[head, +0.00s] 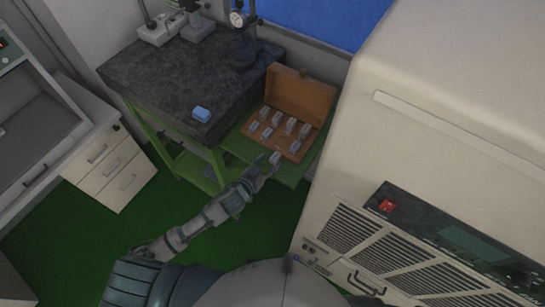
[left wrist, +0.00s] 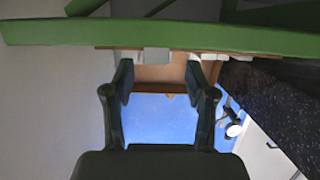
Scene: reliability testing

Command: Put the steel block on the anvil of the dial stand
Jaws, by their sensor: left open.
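Several small grey steel blocks (head: 290,125) stand in an open wooden case (head: 303,93). I cannot tell which block the task means. The dial stand (head: 243,50), with a round dial (head: 238,18), is at the back of the dark stone plate; its anvil is too small to make out. My left gripper (head: 272,164) is at the case's front edge. In the left wrist view its fingers (left wrist: 160,78) are apart, with a grey block (left wrist: 157,55) beyond the gap. I see no contact. The dial also shows there (left wrist: 233,129). My right gripper is not in view.
The dark stone plate (head: 165,75) on a green frame (head: 150,130) holds a small blue item (head: 201,114) and other stands (head: 160,28). A large beige machine (head: 440,110) closes off the right. White drawers (head: 115,170) stand left. A green edge (left wrist: 150,36) spans the wrist view.

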